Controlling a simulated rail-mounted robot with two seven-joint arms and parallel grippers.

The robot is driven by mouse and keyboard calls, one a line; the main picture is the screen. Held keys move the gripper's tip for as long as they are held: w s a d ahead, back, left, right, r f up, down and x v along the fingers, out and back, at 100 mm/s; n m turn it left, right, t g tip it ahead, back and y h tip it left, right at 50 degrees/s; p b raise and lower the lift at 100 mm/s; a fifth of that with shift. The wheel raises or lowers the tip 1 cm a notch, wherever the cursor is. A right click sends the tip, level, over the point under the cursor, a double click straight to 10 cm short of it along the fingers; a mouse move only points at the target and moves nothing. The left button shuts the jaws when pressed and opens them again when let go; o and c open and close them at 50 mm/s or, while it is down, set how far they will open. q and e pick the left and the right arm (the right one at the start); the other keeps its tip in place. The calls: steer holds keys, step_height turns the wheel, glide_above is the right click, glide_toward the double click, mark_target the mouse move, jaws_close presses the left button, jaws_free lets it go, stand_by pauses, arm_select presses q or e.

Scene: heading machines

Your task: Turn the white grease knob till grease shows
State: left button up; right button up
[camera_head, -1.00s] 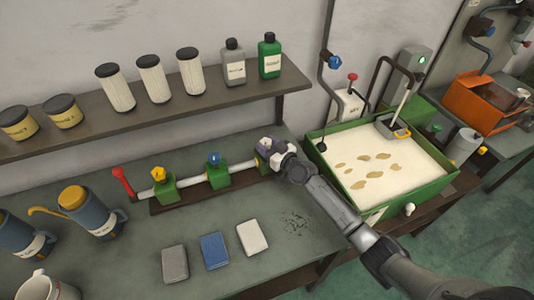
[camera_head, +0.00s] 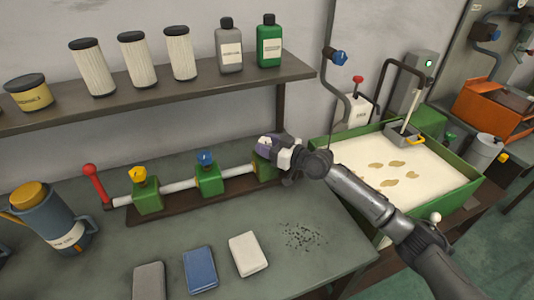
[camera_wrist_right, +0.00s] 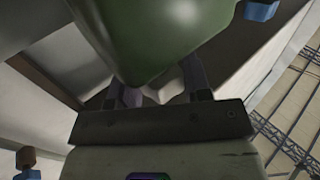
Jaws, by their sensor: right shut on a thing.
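A pipe with three green blocks lies on the bench. The left block (camera_head: 148,195) bears a yellow knob (camera_head: 138,174) and the middle block (camera_head: 208,180) a blue knob (camera_head: 205,157). My right gripper (camera_head: 268,147) is at the right block (camera_head: 264,168) and hides most of its top. In the right wrist view my fingers (camera_wrist_right: 162,85) are shut around a pale piece, which I take for the white grease knob (camera_wrist_right: 165,91), below a large green body (camera_wrist_right: 165,35). The knob is hidden in the head view. I cannot make out any grease. My left gripper is out of view.
A red lever (camera_head: 93,182) stands at the pipe's left end. Grey, blue and white pads (camera_head: 248,254) lie in front. A shelf (camera_head: 190,86) with filters and bottles runs above. A green tray (camera_head: 465,192) of milky liquid is right of the gripper.

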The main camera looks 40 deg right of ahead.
stand_by(0.4)
steer(key=o, duration=0.9)
steer(key=shift+s+d, duration=0.15)
steer(key=shift+s, duration=0.15)
steer(key=b+v, duration=0.2)
steer(key=v, duration=1.1)
